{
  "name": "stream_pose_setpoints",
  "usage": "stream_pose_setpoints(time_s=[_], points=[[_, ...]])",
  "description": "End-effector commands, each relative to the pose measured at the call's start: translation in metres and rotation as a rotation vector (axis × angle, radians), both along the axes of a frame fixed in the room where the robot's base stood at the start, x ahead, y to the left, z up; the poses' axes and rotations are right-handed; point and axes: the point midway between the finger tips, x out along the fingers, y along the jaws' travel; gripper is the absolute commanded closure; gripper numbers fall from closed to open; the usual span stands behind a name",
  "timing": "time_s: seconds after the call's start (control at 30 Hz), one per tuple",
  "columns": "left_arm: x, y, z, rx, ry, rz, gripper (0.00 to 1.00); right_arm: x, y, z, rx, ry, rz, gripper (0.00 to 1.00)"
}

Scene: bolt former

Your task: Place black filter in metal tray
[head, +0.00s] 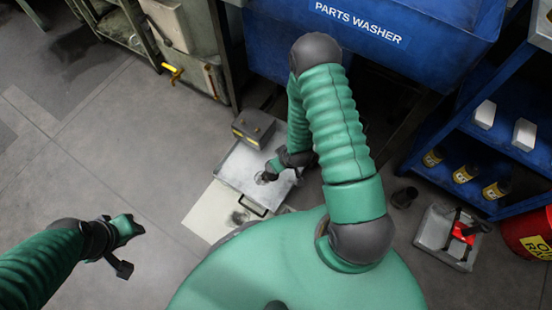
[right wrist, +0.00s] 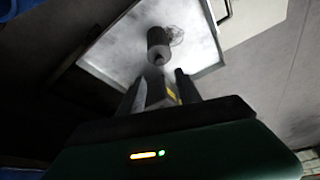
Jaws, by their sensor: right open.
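The metal tray (head: 238,168) lies on the floor left of my right arm; its shiny inside also fills much of the right wrist view (right wrist: 108,52). The black filter (right wrist: 157,40), a small dark cylinder, shows against the tray's bottom just past the fingertips. A dark stain or mesh lies beside it. In the head view the filter is hardly distinguishable by the gripper. My right gripper (head: 271,174) is over the tray, its fingers (right wrist: 160,84) open, with the filter apart from them. My left gripper (head: 120,268) hangs over bare floor, far left of the tray; its jaw state is unclear.
A grey box (head: 254,128) stands at the tray's back edge, and a pale sheet (head: 208,212) lies under its front. The blue parts washer (head: 375,45) is behind. A dark cylinder (head: 404,197) and a grey tray (head: 433,240) are right. Left floor is clear.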

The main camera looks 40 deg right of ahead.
Motion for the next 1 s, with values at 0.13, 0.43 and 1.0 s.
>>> stream_pose_setpoints(time_s=[0.13,0.43,1.0], points=[[0.0,0.0,0.007,0.0,0.0,0.0,0.64,-0.002,0.0,0.016,-0.002,0.0,0.002,0.59],[0.0,0.0,0.006,0.0,0.001,0.0,0.64,0.017,0.021,0.132,-0.023,0.06,0.022,0.59],[0.0,0.0,0.006,0.0,0.0,0.0,0.64,-0.047,0.076,0.269,0.012,0.165,0.001,0.59]])
